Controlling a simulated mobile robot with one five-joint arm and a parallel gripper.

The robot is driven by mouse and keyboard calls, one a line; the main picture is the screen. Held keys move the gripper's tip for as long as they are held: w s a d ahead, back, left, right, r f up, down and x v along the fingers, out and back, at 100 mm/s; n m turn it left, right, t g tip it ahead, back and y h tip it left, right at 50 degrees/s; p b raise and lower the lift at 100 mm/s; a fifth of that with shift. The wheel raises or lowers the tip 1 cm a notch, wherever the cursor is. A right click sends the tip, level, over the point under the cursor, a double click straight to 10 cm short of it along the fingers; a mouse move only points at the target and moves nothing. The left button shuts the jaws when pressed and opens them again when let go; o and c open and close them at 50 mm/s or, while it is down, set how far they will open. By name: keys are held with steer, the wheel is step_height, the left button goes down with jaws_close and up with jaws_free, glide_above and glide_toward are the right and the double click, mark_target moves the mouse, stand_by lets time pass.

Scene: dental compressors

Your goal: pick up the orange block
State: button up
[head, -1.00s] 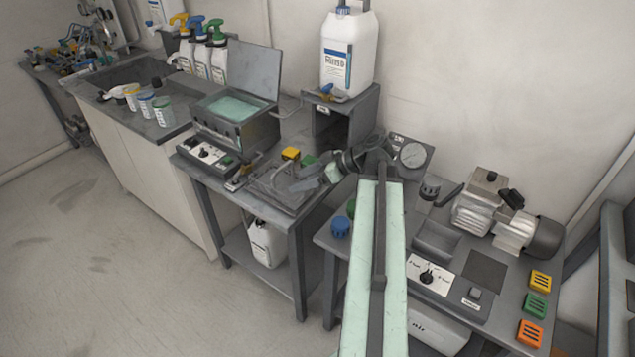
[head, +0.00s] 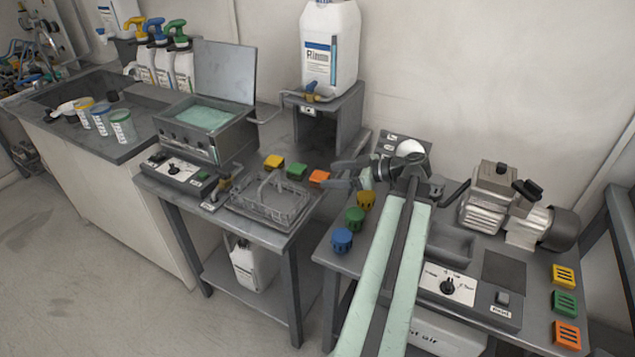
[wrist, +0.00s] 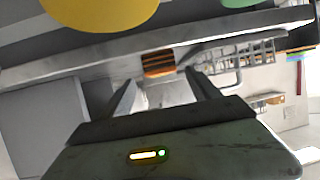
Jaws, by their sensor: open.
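A small orange block (head: 319,177) lies at the right end of a row of blocks behind the wire basket, on the middle table. A second orange piece, slotted (head: 566,335), sits at the front right of the right-hand table. My gripper (head: 338,173) is open, just right of the first orange block, its fingers pointing left toward it. In the wrist view, an orange block with dark stripes (wrist: 157,63) shows beyond and between the open fingertips (wrist: 160,90), with nothing held. I cannot tell the exact gap.
A wire basket (head: 268,208) stands left of my gripper. Yellow (head: 274,161) and green (head: 296,171) blocks sit beside the orange one. Several round knobs, including a blue one (head: 342,240), line the right table's left edge. A large white jug (head: 329,45) stands on a raised stand behind.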

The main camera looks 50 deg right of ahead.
mark_target(320, 176)
steer(key=b+x, duration=0.2)
steer(key=x, duration=0.3)
steer(key=shift+a, duration=0.25)
jaws_close()
steer(key=shift+r, duration=0.1)
